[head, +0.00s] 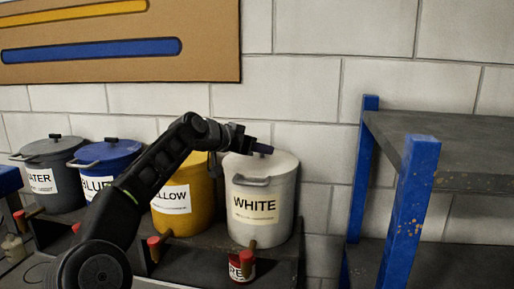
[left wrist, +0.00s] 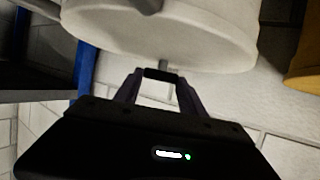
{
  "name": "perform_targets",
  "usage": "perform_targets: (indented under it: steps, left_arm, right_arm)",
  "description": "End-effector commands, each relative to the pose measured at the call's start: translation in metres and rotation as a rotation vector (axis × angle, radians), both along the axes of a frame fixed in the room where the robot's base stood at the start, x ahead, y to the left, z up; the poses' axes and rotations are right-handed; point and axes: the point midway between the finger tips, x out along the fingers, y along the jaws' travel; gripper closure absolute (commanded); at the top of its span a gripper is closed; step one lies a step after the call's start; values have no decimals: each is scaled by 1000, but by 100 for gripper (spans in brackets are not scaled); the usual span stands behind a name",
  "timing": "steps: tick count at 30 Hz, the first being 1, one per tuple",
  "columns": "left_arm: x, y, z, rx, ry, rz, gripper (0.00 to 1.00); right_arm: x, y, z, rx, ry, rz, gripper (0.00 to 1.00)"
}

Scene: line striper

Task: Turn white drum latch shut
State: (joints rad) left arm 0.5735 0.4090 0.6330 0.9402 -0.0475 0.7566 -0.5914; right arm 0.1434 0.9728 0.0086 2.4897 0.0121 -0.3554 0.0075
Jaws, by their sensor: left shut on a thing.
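The white drum (head: 262,215), labelled WHITE, stands upright on a dark shelf with its pale lid (head: 285,165) on. My left arm reaches in from the left, and my left gripper (head: 262,147) is at the far side of the lid. In the left wrist view the lid and drum fill the top, seen upside down. There my left gripper (left wrist: 160,75) is shut on the small dark latch (left wrist: 158,74), whose short grey stem meets the lid's edge. The latch is mostly hidden by the fingers in the head view. My right gripper is not in view.
The yellow drum (head: 175,215), blue drum (head: 95,170) and a grey drum (head: 50,175) stand to the left. Red-tipped taps stick out in front. A small red can (head: 240,270) sits below the white drum. A blue-posted rack (head: 405,215) stands right. A block wall is close behind.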

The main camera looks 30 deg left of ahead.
Motion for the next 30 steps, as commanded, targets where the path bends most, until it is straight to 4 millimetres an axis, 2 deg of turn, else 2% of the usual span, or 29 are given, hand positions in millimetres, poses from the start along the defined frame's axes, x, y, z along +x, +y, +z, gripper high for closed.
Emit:
perform_targets:
  steps: [11,22,30]
  left_arm:
    - [-1,-2,1,5,-2,62,93]
    - [-1,-10,3,9,-6,283,93]
    - [0,-12,-1,5,-6,449,93]
  right_arm:
    - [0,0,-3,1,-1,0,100]
    - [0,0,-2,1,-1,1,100]
    - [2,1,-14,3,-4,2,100]
